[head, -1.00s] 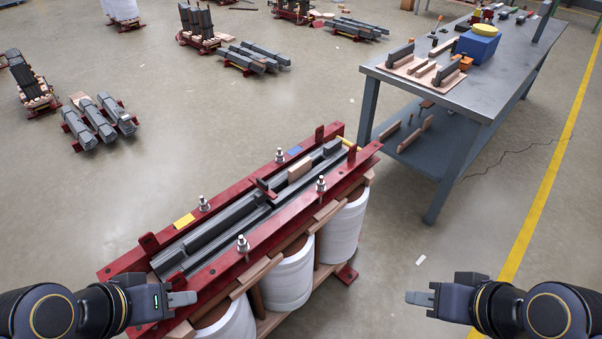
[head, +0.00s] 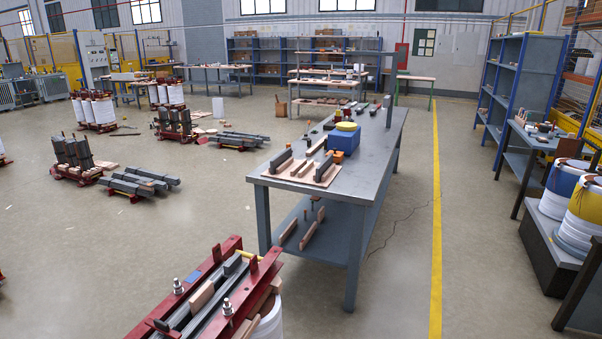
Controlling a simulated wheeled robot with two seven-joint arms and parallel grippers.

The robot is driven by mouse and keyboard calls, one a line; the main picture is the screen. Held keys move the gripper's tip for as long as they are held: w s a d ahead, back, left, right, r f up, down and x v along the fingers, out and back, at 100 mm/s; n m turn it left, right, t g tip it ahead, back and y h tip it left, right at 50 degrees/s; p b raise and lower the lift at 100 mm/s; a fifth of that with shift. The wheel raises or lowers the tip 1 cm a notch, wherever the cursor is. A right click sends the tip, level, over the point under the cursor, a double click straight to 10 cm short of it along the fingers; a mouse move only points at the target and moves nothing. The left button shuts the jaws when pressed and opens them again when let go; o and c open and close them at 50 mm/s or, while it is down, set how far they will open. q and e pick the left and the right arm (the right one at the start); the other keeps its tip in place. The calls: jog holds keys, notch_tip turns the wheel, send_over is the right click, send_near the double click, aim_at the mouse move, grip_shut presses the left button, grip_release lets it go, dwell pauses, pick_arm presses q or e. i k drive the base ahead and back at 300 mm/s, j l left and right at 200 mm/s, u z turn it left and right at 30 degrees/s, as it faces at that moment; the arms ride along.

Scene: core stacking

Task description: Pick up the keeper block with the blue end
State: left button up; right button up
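I cannot make out a keeper block with a blue end for certain in the head view. Dark upright blocks stand on a light board (head: 325,183) at the near end of the grey table: a left one (head: 281,161) and a right one (head: 323,168). No blue end shows on either. Thin wooden strips lie between them. The red-framed core (head: 218,250) at the bottom carries a small blue patch (head: 194,277) on its far rail and a wooden block (head: 202,297) in its channel. Neither of my grippers is in view.
The grey table (head: 375,150) holds a blue box (head: 343,141) with a yellow round piece (head: 346,127) on top. Wooden pieces lie on its lower shelf. Core stacks stand at left, shelves and wound coils (head: 580,215) at right.

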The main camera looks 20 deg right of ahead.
aim_at(206, 292)
jog(key=i+l, duration=0.5)
jog(key=i+l+u, duration=0.1)
jog(key=i+l, duration=0.4)
jog(key=l, duration=0.2)
jog(key=i+l, duration=0.45)
jog(key=l, duration=0.2)
jog(key=j+u, duration=0.05)
